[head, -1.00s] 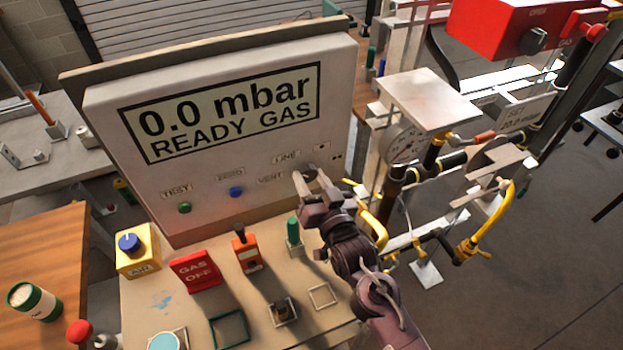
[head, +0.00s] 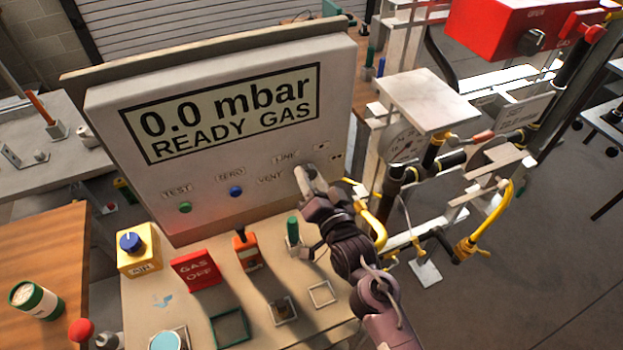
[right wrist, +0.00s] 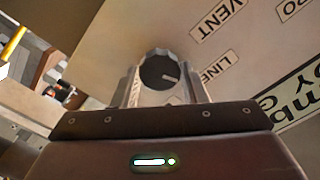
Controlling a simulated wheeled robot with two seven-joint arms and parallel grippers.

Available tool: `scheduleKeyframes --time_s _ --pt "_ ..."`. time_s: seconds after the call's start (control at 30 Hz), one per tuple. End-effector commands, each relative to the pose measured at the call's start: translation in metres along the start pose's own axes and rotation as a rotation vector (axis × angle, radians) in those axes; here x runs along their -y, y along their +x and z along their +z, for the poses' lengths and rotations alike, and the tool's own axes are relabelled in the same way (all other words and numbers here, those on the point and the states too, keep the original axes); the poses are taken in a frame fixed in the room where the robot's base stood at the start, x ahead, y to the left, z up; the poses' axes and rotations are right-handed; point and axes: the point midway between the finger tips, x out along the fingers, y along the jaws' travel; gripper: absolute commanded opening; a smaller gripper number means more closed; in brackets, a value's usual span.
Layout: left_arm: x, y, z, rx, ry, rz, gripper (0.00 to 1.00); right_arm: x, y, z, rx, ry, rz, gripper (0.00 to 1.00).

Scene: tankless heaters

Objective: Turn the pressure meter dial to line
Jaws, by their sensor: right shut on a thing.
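The pressure meter (head: 215,125) is a pale upright panel whose screen reads "0.0 mbar READY GAS". Its dial (right wrist: 158,72) is a dark round knob with a white pointer mark, seen in the right wrist view between my fingers. The LINE label (right wrist: 216,67) and the VENT label (right wrist: 217,20) are beside it; the pointer is turned toward the LINE side. My right gripper (head: 306,172) is shut on the dial at the panel's lower right and hides most of it in the head view. My left gripper is not in view.
A green TEST button (head: 185,207) and a blue ZERO button (head: 236,191) are on the panel. The bench in front holds a yellow box (head: 138,252), a red GAS OFF block (head: 195,270) and an orange tool (head: 246,250). Pipes and a gauge (head: 405,145) stand close on the right.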

Motion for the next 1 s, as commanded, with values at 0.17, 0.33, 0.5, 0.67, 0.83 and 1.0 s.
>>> scheduleKeyframes --time_s 0.17,0.33,0.5,0.67,0.83,1.0 --pt "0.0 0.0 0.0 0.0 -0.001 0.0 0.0 0.0 0.0 0.0 -0.001 -0.001 0.0 0.16" --pt "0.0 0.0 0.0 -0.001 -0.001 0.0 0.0 0.0 0.0 0.0 -0.001 -0.001 0.0 0.56" --pt "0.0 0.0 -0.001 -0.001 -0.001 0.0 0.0 0.0 0.0 0.0 -0.001 -0.001 0.0 0.61" --pt "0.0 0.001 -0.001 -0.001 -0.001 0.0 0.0 0.0 -0.001 0.0 0.0 -0.002 0.0 0.61" --pt "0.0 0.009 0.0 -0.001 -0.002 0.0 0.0 -0.003 -0.019 0.003 0.001 -0.001 0.001 0.61" --pt "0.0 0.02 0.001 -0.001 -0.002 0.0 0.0 -0.003 -0.05 0.003 0.001 -0.001 0.001 0.61"
